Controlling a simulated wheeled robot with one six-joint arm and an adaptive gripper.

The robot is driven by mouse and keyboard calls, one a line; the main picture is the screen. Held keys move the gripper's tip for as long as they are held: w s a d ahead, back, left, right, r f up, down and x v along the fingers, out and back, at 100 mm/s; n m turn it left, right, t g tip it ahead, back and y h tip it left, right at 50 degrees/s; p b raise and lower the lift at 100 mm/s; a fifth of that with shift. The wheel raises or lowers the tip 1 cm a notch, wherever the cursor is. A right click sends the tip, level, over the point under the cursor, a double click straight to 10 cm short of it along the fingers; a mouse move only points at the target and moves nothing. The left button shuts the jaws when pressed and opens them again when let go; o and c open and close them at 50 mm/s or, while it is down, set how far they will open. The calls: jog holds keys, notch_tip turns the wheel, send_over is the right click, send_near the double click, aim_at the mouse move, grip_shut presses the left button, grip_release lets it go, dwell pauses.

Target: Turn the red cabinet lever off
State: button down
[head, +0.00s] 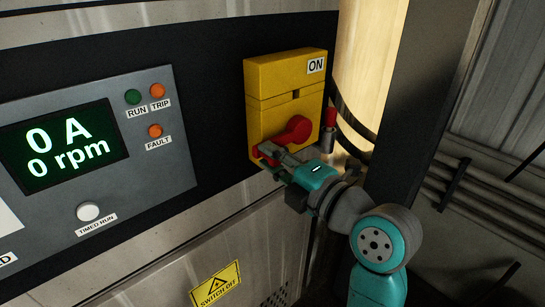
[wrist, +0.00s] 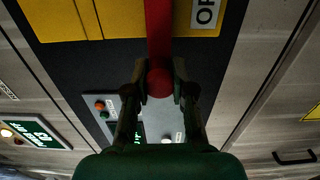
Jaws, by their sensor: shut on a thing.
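The yellow cabinet switch box (head: 272,83) carries an ON label at its top right. Its red lever (head: 294,130) runs from a round hub down and left to my gripper (head: 266,155). In the wrist view the red lever (wrist: 159,35) comes straight down from the yellow box (wrist: 110,18) and ends in a rounded tip. My gripper's fingers (wrist: 160,85) are on either side of that tip, shut on it. A white label (wrist: 206,14) reading "OF", its rest cut off, sits right of the lever there.
A control panel (head: 160,185) with a green display (head: 62,146) reading 0 A and 0 rpm is left of the box. A dark post (head: 415,100) stands close on the right. A yellow warning sign (head: 216,284) is on the steel cabinet below.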

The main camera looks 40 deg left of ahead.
jog(key=shift+f, duration=0.1)
jog(key=c, duration=1)
grip_release()
jog(key=d, duration=0.8)
jog(key=s+d, duration=0.1)
jog(key=d, duration=0.3)
